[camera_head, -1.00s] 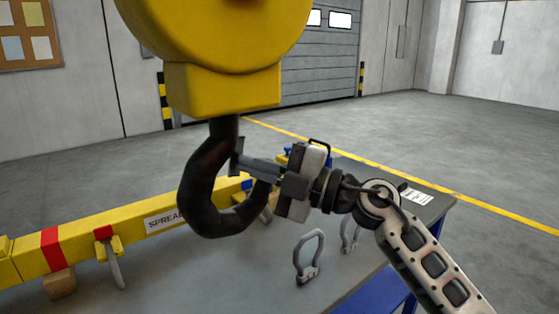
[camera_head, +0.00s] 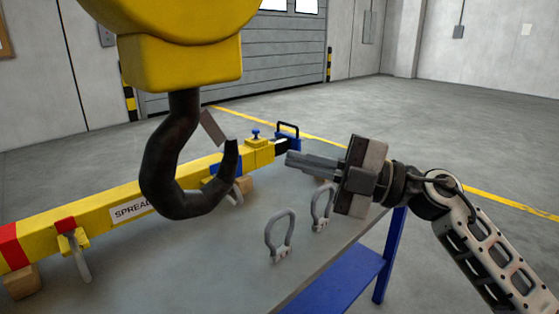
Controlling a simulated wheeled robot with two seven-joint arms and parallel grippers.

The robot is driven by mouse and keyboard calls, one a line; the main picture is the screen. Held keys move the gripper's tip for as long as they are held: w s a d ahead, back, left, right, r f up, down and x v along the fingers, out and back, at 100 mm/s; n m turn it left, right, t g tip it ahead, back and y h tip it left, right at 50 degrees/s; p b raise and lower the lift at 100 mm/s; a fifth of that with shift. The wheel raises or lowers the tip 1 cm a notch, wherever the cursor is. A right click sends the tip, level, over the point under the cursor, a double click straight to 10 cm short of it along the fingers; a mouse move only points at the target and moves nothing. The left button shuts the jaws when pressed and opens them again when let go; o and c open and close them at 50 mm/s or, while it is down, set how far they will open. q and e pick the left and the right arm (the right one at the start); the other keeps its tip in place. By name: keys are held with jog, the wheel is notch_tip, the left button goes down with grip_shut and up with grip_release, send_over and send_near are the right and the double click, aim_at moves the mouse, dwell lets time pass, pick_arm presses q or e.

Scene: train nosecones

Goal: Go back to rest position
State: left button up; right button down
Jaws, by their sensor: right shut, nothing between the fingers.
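My right gripper (camera_head: 291,160) comes in from the right and is shut and empty, its fingers pointing left. It is above the table's right part, to the right of the black crane hook (camera_head: 160,170) and apart from it. The hook hangs from a big yellow hook block (camera_head: 185,60) in the foreground, its tip pointing up with a small brown latch plate (camera_head: 213,127) near its opening. My left gripper is not in view.
A yellow spreader beam (camera_head: 95,218) lies along the grey table (camera_head: 215,262) on wooden blocks. Two grey shackles (camera_head: 280,235) (camera_head: 321,208) stand on the table below my right gripper. Open floor (camera_head: 450,130) lies behind.

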jog(key=shift+d, duration=0.15)
jog(key=shift+f, duration=0.1)
jog(key=s+d+f+m+t+h, duration=0.1)
jog(key=d+f+m+t+h, duration=0.3)
jog(key=f+m, duration=0.4)
jog(key=s+d+f+m+t+h, duration=0.2)
jog(key=f+m+t+h, duration=0.25)
jog(key=f+m, duration=0.35)
jog(key=s+d+f+m+t+h, duration=0.1)
jog(key=d+f+m+t+h, duration=0.25)
jog(key=f+m+t, duration=0.35)
jog(key=s+d+f+m+g+h, duration=0.1)
jog(key=s+f+m+g+h, duration=0.1)
jog(key=s+f+g, duration=0.2)
jog(key=s+d+f+m+g+h, duration=0.2)
jog(key=s+f+m+g, duration=0.1)
jog(key=s+f, duration=0.8)
notch_tip(320, 180, down, 3)
jog(key=shift+s+d+r+g, duration=0.15)
jog(key=shift+s+g, duration=0.15)
jog(key=shift+g, duration=0.45)
